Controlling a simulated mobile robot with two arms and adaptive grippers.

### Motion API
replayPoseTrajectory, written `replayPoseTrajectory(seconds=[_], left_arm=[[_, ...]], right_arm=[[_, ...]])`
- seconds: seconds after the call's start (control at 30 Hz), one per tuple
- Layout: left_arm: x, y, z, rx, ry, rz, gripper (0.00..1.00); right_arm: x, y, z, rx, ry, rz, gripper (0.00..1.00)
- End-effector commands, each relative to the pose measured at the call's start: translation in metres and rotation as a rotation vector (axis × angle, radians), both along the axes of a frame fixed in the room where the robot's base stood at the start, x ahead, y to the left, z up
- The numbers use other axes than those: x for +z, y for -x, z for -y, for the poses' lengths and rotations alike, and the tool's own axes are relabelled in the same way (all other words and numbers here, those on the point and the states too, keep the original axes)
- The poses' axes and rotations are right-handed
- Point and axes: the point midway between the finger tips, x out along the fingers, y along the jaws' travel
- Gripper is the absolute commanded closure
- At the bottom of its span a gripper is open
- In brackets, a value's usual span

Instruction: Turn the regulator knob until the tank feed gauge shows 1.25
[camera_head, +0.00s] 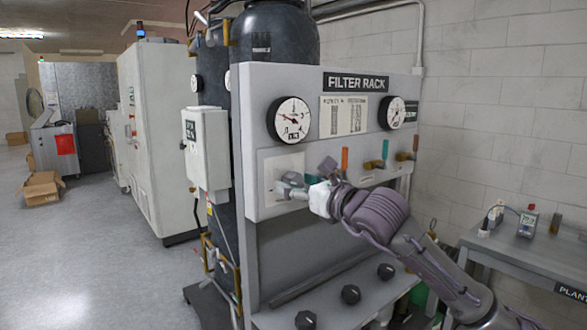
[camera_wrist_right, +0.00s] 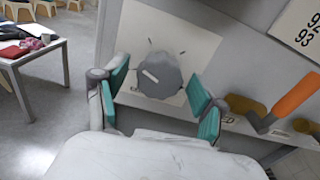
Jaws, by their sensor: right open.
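The regulator knob (camera_wrist_right: 158,75) is a round grey knob with a light pointer mark, on a pale square plate with dark tick marks. In the head view my gripper largely hides it. My right gripper (camera_head: 305,179) is open in front of the plate. In the right wrist view its teal-padded fingers (camera_wrist_right: 159,88) stand on either side of the knob, with a visible gap on each side. A large white dial gauge (camera_head: 289,120) sits above the plate; its needle is visible but the value is too small to read. My left gripper is not in view.
A second gauge (camera_head: 391,112) is at the panel's right, beside a printed chart (camera_head: 343,116). An orange-handled valve (camera_wrist_right: 297,95) is close right of my gripper. Black knobs (camera_head: 351,294) line the lower shelf. A grey bench (camera_head: 520,250) stands at right; the left floor is mostly clear.

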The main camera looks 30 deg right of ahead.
Motion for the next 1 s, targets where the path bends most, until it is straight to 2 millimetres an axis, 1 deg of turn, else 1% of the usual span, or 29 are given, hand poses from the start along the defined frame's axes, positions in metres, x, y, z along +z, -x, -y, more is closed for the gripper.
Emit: replayPoseTrajectory(seconds=[0.03, 0.17, 0.43, 0.47, 0.8, 0.83, 0.9, 1.0], left_arm=[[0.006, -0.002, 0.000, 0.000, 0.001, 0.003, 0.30], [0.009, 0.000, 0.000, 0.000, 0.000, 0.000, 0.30], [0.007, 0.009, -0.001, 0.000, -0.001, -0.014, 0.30], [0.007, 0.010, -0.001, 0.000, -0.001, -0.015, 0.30], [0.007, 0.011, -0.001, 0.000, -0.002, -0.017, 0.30], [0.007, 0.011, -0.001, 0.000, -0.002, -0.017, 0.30], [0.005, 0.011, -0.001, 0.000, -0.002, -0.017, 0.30], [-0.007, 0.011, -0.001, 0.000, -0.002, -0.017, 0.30]], right_arm=[[0.003, -0.005, -0.001, 0.001, -0.002, 0.001, 0.30], [0.000, -0.013, -0.002, 0.001, 0.000, -0.001, 0.30], [-0.001, -0.014, -0.002, 0.000, 0.001, 0.000, 0.30], [-0.001, -0.014, -0.002, 0.000, 0.001, 0.000, 0.32], [-0.001, -0.014, -0.002, 0.000, 0.001, 0.000, 0.89], [-0.001, -0.014, -0.002, 0.000, 0.001, 0.000, 0.91], [-0.002, -0.014, -0.002, 0.000, -0.003, 0.000, 0.91], [-0.004, -0.014, -0.002, 0.000, -0.032, 0.002, 0.91]])
